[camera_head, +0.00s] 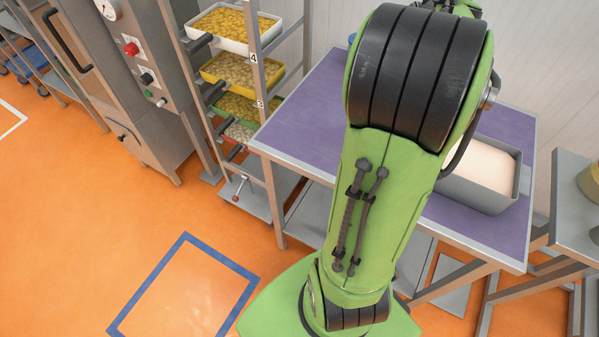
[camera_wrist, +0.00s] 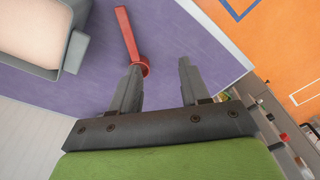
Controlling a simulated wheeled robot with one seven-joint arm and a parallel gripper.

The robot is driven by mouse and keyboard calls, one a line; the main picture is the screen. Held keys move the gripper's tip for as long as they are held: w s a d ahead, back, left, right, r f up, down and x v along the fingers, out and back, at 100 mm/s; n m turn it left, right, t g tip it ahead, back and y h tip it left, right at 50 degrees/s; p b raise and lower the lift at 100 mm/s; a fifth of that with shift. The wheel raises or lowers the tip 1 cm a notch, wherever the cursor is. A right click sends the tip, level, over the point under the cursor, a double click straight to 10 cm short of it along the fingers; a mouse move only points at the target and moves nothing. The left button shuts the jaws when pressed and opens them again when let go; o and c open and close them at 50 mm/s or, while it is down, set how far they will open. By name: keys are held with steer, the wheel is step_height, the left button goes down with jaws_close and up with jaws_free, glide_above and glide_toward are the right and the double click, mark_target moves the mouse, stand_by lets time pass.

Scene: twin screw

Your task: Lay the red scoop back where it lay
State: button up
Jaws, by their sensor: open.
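The red scoop (camera_wrist: 128,38) shows in the wrist view against the purple table top (camera_wrist: 190,38). Its straight handle runs up the picture, and its round end is beside the tip of the left finger, partly hidden by it. I cannot tell whether finger and scoop touch. My gripper (camera_wrist: 160,66) is open, with its two dark fingers apart and nothing between them. In the head view my arm hides the gripper and the scoop; the purple table top (camera_head: 315,110) shows on both sides of it.
A grey bin (camera_head: 462,191) of pale powder stands on the table's right part; it also shows in the wrist view (camera_wrist: 74,52). A rack with trays (camera_head: 240,70) stands left of the table. The table top right of the scoop in the wrist view is clear.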

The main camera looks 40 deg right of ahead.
steer(key=w+a+r+n+t, duration=0.1)
steer(key=w+a+r, duration=0.1)
steer(key=a, duration=0.5)
steer(key=w+a+r+n+t, duration=0.1)
steer(key=a+r, duration=0.1)
steer(key=a, duration=0.5)
steer(key=s+a+n+t, duration=0.1)
steer(key=s+a, duration=0.2)
steer(key=a, duration=0.3)
steer(key=s+a+n+t, duration=0.1)
steer(key=s+a, duration=0.2)
steer(key=a, duration=0.4)
steer(key=shift+s, duration=0.3)
steer(key=shift+f, duration=0.1)
